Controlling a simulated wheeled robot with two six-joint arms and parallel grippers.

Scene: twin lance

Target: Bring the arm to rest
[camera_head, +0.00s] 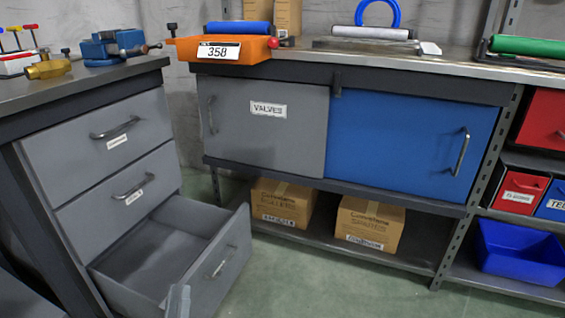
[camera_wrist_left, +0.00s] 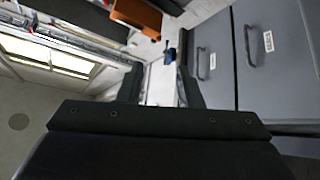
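My left gripper (camera_head: 178,302) shows only as a small grey tip at the bottom edge of the head view, in front of the open bottom drawer (camera_head: 212,266). I cannot tell there whether it touches the drawer. In the left wrist view my left gripper (camera_wrist_left: 160,88) has its two dark fingers apart, with nothing seen between them. The drawer is pulled out, and the part of its inside that shows is empty. My right arm and gripper are not in view.
The grey drawer cabinet (camera_head: 100,142) stands at the left, its upper two drawers shut. A workbench holds an orange box (camera_head: 222,50) marked 358, above a grey VALVES door (camera_head: 262,128) and a blue door (camera_head: 408,138). Cartons (camera_head: 368,222) sit below. Green floor shows between the cabinets.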

